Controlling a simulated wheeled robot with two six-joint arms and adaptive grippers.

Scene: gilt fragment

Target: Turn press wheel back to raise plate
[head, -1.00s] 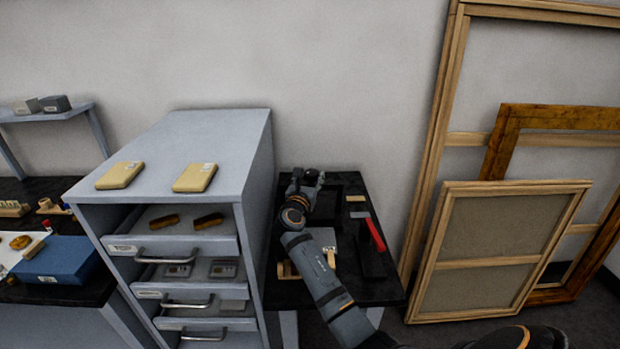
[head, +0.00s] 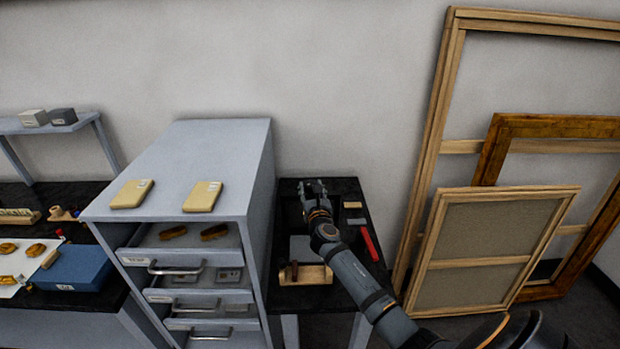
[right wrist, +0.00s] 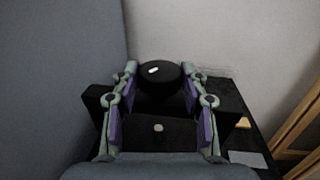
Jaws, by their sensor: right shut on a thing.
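The press wheel (right wrist: 160,72) is a round black knob with a white mark on its top. It stands on the dark press (right wrist: 180,130) in the right wrist view. My right gripper (right wrist: 157,78) has a finger on each side of the wheel and is shut on it. In the head view the right gripper (head: 312,187) is at the back of the small black table, where gripper and dark surroundings hide most of the wheel and press. The plate's height cannot be made out. My left gripper is not in view.
A grey drawer cabinet (head: 245,165) stands close left of the black table (head: 345,292). A wooden block (head: 315,275) and a red bar (head: 369,244) lie on that table. Wooden frames (head: 433,200) lean on the wall at right.

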